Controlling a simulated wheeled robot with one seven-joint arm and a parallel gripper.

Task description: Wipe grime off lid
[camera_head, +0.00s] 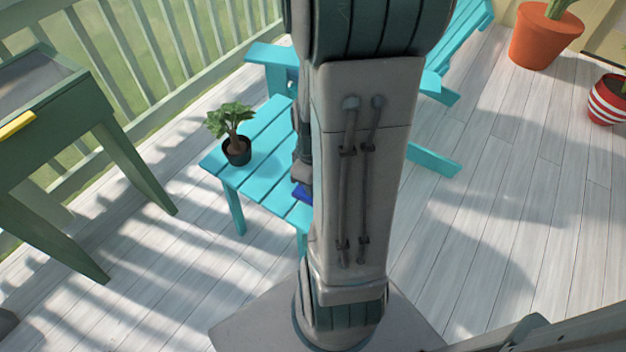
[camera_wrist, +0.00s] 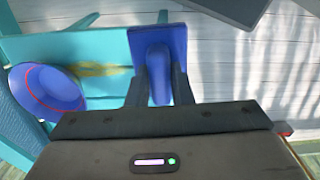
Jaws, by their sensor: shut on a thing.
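My gripper (camera_wrist: 159,78) is shut on the handle of a blue tool (camera_wrist: 173,37) with a flat, square head, in the wrist view. The tool is over the edge of the turquoise table (camera_wrist: 60,48); I cannot tell whether it touches the top. A yellow-brown smear (camera_wrist: 103,70) lies on the table top just left of the tool. A round blue thing with a red ring (camera_wrist: 45,88), perhaps a bowl or lid, is further left. In the head view a blue corner (camera_head: 301,193) shows beside my arm, which hides my gripper.
A potted plant (camera_head: 236,148) stands on the turquoise table (camera_head: 262,185) in the head view. A green table (camera_head: 85,115) is at left, a turquoise chair (camera_head: 455,45) behind my arm. Orange (camera_head: 543,40) and striped (camera_head: 607,102) pots stand back right. The right floor is clear.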

